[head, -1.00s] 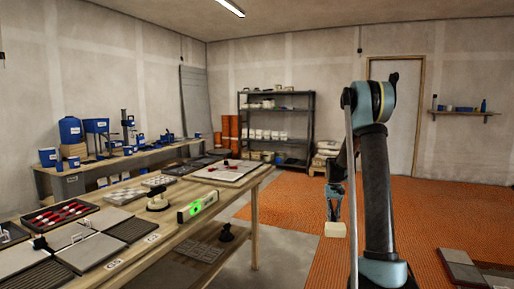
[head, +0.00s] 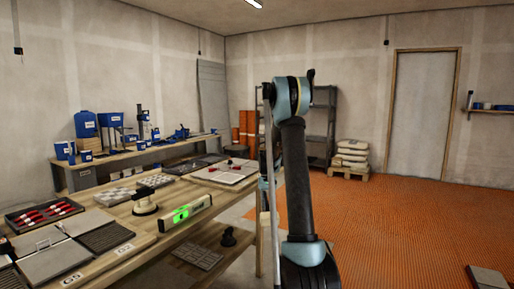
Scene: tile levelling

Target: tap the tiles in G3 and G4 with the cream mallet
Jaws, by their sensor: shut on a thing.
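My gripper (head: 264,192) is mostly hidden behind my own arm links, out past the right end of the workbench. It is shut on the cream mallet (head: 265,223), whose head shows only as a narrow pale sliver below it. The mallet is well apart from the tiles. At lower left on the workbench are a plain grey tile (head: 50,263) and a dark ribbed tile (head: 106,237). Small white labels stand on the bench edge by them; one reads like G5 (head: 71,280), the other (head: 124,248) possibly G4. I cannot make out a G3 label.
A second bench with blue equipment is behind. Sacks on a pallet (head: 350,158) stand by the wall.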

